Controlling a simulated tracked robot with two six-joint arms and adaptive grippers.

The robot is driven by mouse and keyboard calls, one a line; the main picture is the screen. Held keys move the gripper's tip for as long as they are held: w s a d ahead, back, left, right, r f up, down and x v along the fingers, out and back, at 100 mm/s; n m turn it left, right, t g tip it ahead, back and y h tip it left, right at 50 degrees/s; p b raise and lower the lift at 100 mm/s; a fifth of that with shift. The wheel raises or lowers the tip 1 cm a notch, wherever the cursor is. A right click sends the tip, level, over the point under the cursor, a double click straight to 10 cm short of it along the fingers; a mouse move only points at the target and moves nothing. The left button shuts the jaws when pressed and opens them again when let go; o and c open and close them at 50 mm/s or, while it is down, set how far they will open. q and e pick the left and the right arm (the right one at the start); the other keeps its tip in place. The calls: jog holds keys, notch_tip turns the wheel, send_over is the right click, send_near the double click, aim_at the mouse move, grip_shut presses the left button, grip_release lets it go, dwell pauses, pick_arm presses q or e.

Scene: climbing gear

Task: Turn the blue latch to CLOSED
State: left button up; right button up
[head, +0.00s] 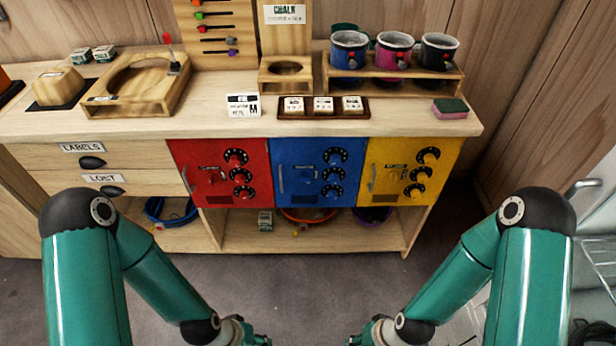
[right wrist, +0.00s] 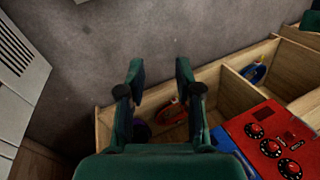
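The blue door (head: 308,192) sits in the middle of the cabinet front, between a red and a yellow door. Its small blue latch (head: 304,173) is left of the dials, and its setting is too small to read. A strip of blue also shows in the right wrist view (right wrist: 228,146), mostly hidden by my gripper. My left gripper (head: 264,341) is at the bottom edge of the head view, mostly cut off. My right gripper (head: 354,341) is also there, apart from the cabinet. In the right wrist view its two fingers (right wrist: 160,72) are spread with nothing between them.
The red door (head: 205,190) and yellow door (head: 398,188) have similar dials and handles. An open shelf with coiled ropes runs below. The worktop (head: 220,125) overhangs the doors and holds cups and wooden trays. Grey floor (head: 300,275) lies clear before the cabinet. A wire rack (head: 603,255) stands right.

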jog(key=shift+w+a, duration=0.15)
jog(key=shift+w, duration=0.05)
jog(key=m+t+h+b, duration=0.4)
jog(key=m+t+b, duration=1.25)
jog(key=b, duration=1.65)
send_near(305, 179)
jog(key=w+f+b, duration=0.1)
jog(key=w, duration=0.7)
jog(key=shift+w+f+n+t, duration=0.2)
jog(key=shift+n+t, duration=0.15)
jog(key=shift+t, duration=0.1)
